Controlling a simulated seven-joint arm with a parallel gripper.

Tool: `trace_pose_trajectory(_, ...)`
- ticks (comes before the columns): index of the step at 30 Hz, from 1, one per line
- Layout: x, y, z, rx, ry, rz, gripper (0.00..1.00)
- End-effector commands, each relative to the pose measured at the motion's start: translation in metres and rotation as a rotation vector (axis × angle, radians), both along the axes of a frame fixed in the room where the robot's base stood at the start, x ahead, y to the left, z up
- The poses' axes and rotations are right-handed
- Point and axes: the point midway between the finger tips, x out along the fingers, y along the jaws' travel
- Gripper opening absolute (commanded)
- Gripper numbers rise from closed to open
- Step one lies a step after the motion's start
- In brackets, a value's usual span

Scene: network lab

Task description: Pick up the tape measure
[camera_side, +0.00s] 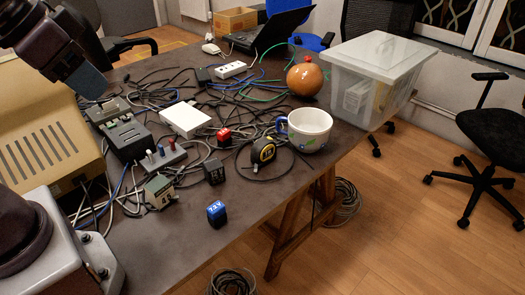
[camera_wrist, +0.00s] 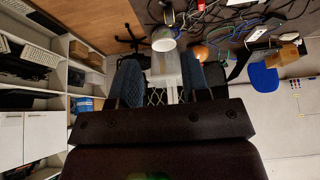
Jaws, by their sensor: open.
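The black and yellow tape measure (camera_side: 263,151) stands on the dark table among cables, just left of a white mug (camera_side: 309,130) with a blue handle. Its label faces the side camera. My gripper (camera_side: 90,84) is high at the upper left in the side view, well apart from the tape measure. In the wrist view my gripper (camera_wrist: 169,82) shows two blue-grey fingers spread apart with nothing held between them. The mug (camera_wrist: 163,39) shows beyond the fingers; I cannot clearly make out the tape measure there.
An orange round object (camera_side: 305,79) and a clear lidded bin (camera_side: 370,75) stand behind the mug. Cables cover much of the table; its front strip is clearer.

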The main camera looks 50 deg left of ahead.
Motion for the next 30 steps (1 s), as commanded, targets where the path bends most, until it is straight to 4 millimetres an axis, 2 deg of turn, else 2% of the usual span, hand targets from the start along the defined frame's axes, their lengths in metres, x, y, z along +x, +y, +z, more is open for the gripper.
trace_pose_trajectory(1,0.000,0.000,0.000,0.000,0.000,0.000,0.45)
trace_pose_trajectory(3,0.000,0.000,0.000,0.000,0.000,0.000,0.61)
trace_pose_trajectory(4,0.000,0.000,0.000,0.000,0.000,0.000,0.64)
trace_pose_trajectory(11,0.000,0.000,0.000,0.000,0.000,-0.001,0.64)
trace_pose_trajectory(14,0.006,0.000,0.000,0.007,-0.003,-0.024,0.64)
trace_pose_trajectory(17,0.027,0.002,-0.003,0.035,-0.016,-0.104,0.64)
trace_pose_trajectory(23,0.104,0.011,-0.025,0.197,-0.081,-0.379,0.64)
trace_pose_trajectory(30,0.192,0.028,-0.078,0.551,-0.134,-0.732,0.64)
